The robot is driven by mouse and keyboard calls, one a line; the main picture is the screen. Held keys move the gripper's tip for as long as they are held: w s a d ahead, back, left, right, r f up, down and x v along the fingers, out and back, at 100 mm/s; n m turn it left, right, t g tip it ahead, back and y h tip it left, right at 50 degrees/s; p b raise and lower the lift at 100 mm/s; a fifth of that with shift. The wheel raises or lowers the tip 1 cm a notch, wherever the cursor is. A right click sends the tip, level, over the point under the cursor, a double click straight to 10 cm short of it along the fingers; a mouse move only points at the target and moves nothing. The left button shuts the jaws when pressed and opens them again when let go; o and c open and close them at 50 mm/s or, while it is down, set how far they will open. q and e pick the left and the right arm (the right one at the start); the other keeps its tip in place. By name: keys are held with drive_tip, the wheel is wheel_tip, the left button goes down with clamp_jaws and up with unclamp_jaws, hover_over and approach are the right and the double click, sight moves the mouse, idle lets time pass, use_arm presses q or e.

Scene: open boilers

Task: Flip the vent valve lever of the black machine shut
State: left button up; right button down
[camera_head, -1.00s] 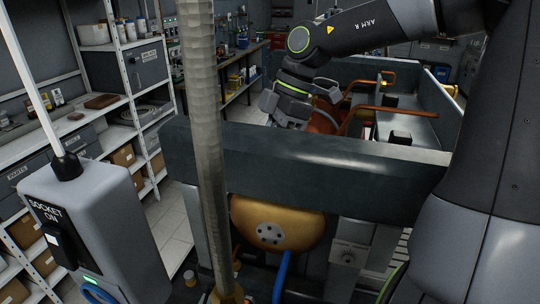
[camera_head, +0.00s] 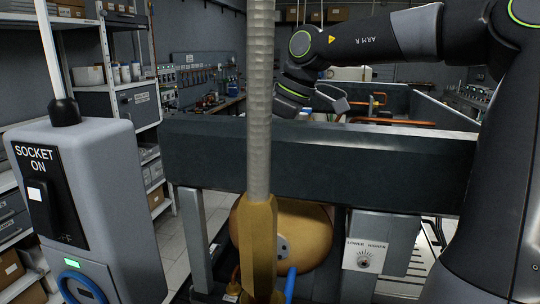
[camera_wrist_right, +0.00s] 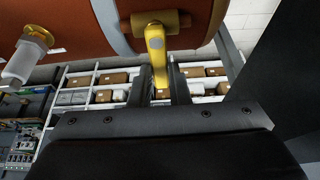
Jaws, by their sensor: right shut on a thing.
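The black machine (camera_head: 330,160) fills the middle of the head view, with a dark upper panel and a rounded brass-coloured vessel (camera_head: 305,235) below. My right arm reaches over the panel from the right, and the gripper's fingertips are hidden behind it. In the right wrist view a yellow lever (camera_wrist_right: 155,45) hangs down from a yellow valve body on an orange-brown boiler (camera_wrist_right: 90,20). My right gripper (camera_wrist_right: 161,88) is shut on the lever's lower end, one finger on each side. My left gripper is not in view.
A grey socket post (camera_head: 95,200) marked "SOCKET ON" stands at the left. A metal pole with a brass fitting (camera_head: 258,240) rises in front of the machine. A LOWER/HIGHER knob (camera_head: 364,259) is at lower right. A second fitting (camera_wrist_right: 30,50) is left of the lever.

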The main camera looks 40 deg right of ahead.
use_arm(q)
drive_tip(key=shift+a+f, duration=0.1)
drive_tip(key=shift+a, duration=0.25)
use_arm(e)
drive_tip(key=shift+r, duration=0.1)
drive_tip(key=c, duration=1.4)
unclamp_jaws()
drive_tip(key=shift+o, duration=0.2)
